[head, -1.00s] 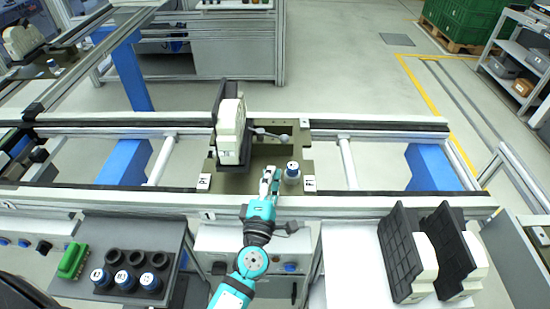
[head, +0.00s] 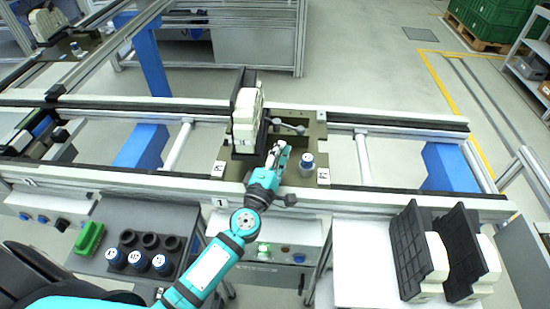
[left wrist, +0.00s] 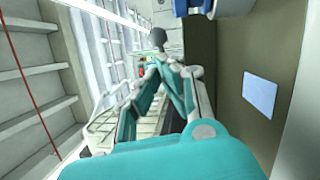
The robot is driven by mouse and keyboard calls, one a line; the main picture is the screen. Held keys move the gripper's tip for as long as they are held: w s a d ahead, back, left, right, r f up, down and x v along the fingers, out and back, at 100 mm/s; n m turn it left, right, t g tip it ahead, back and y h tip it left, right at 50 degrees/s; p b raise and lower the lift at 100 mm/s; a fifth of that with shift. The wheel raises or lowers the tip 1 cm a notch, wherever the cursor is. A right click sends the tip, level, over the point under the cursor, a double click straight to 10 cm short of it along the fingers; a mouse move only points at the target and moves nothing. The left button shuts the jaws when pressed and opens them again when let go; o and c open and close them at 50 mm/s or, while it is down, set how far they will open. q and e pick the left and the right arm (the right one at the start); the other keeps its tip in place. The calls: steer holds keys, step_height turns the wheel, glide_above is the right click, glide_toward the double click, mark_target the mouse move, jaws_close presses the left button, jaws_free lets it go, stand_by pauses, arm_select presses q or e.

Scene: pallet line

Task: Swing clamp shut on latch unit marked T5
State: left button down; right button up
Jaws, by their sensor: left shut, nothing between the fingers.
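The clamp (head: 288,127) is a grey lever with a ball knob, sticking out to the right beside a white and black housing (head: 247,118) on the brown pallet plate. Its ball knob (left wrist: 157,37) shows in the left wrist view beyond the fingertips. My left gripper (head: 279,150) is shut and empty, just in front of the lever and left of a white and blue cylinder (head: 307,163). I cannot tell whether it touches the lever. I cannot make out a T5 mark; the small plate labels (head: 323,176) are too small to read. My right gripper is not in view.
The pallet sits on a conveyor with rails (head: 410,193). Black and white housings (head: 420,257) lie on a white table (head: 360,280) at front right.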

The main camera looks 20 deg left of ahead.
mark_target(293, 128)
arm_select(q)
steer(key=shift+w+r, duration=0.15)
steer(key=shift+w, duration=0.95)
steer(key=shift+w+r, duration=0.1)
steer(key=shift+w, duration=0.95)
steer(key=shift+w+d+r+n+y+p, duration=0.15)
steer(key=shift+n+y+p, duration=0.15)
steer(key=shift+y, duration=0.2)
steer(key=shift+w+d+f+n+y+p, duration=0.1)
steer(key=shift+n+y+p, duration=0.15)
steer(key=shift+y, duration=0.25)
steer(key=shift+w+d+n+y, duration=0.25)
steer(key=shift+y, duration=0.15)
steer(key=shift+w+d, duration=0.35)
steer(key=shift+w, duration=0.2)
steer(key=shift+s, duration=0.1)
